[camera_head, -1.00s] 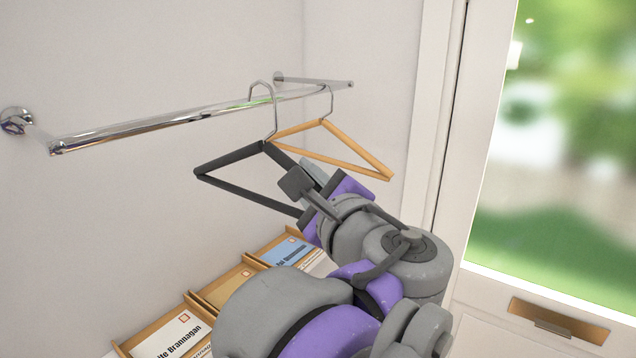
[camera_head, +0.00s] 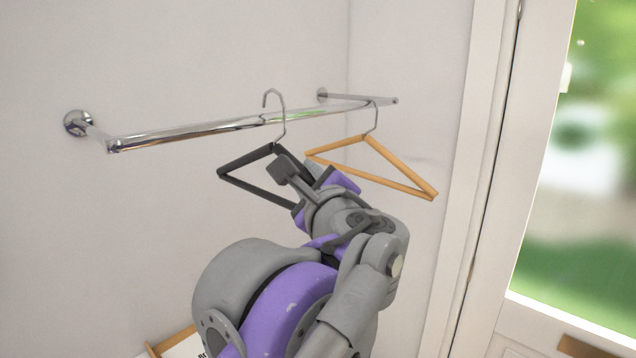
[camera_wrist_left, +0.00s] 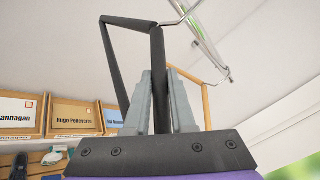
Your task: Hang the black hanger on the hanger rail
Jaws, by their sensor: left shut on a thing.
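The black hanger (camera_head: 247,156) has a dark triangular frame and a silver hook. My left gripper (camera_head: 300,172) is shut on one of its bars; the wrist view shows that bar (camera_wrist_left: 158,70) between my grey fingers (camera_wrist_left: 160,105). The hook (camera_head: 282,112) stands up across the chrome hanger rail (camera_head: 190,132), its free tip showing just above the rail. I cannot tell whether the hook touches the rail. The rail also shows at the top of the wrist view (camera_wrist_left: 207,42). My right gripper is not in view.
A wooden hanger (camera_head: 400,185) hangs on the rail, right of the black one. The rail's left part is bare. A wall (camera_head: 150,230) stands behind, and a glazed door (camera_head: 580,180) is at right. Wooden card holders (camera_wrist_left: 70,118) show in the wrist view.

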